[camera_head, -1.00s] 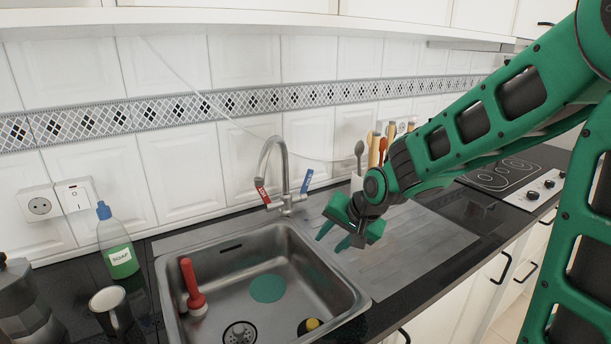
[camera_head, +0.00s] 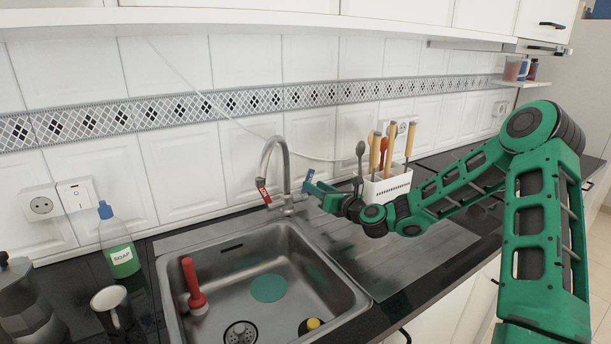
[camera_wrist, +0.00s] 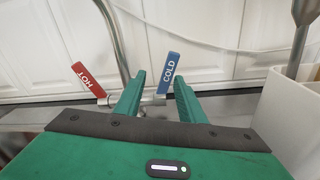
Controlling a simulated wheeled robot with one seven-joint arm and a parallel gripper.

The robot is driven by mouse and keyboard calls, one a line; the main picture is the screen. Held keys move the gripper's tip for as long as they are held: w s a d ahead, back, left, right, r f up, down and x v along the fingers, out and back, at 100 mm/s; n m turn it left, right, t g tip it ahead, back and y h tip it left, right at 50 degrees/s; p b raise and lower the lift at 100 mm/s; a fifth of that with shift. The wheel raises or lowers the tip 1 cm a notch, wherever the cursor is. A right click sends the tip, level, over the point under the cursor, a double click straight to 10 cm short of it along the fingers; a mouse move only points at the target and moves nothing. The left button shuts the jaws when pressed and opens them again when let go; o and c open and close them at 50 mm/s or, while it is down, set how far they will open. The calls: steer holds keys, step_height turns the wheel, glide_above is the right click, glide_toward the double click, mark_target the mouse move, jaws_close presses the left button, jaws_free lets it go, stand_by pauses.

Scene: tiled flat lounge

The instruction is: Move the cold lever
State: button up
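The cold lever is a blue tag marked COLD (camera_wrist: 170,68), upright on the right side of the tap. It also shows in the head view (camera_head: 308,180), just left of my gripper. The red hot lever (camera_wrist: 88,79) is on the tap's left side and shows in the head view (camera_head: 263,190). The curved steel tap (camera_head: 283,160) stands behind the sink. My gripper (camera_wrist: 158,85) is open, its green fingers pointing at the tap with a clear gap between them. The blue lever appears between the fingertips, nearer the right finger; I cannot tell whether they touch.
A white utensil holder (camera_head: 388,188) stands close to the right of my gripper. A soap bottle (camera_head: 118,245) and mug (camera_head: 112,308) stand to the left.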

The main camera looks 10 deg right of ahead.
steer(key=w, duration=0.3)
steer(key=w+a+m, duration=0.1)
steer(key=w, duration=0.3)
steer(key=w+m, duration=0.1)
steer(key=w, duration=0.3)
steer(key=shift+a+r+t+h, duration=0.25)
steer(key=shift+a+t+h, duration=0.05)
steer(key=shift+t+h, duration=0.1)
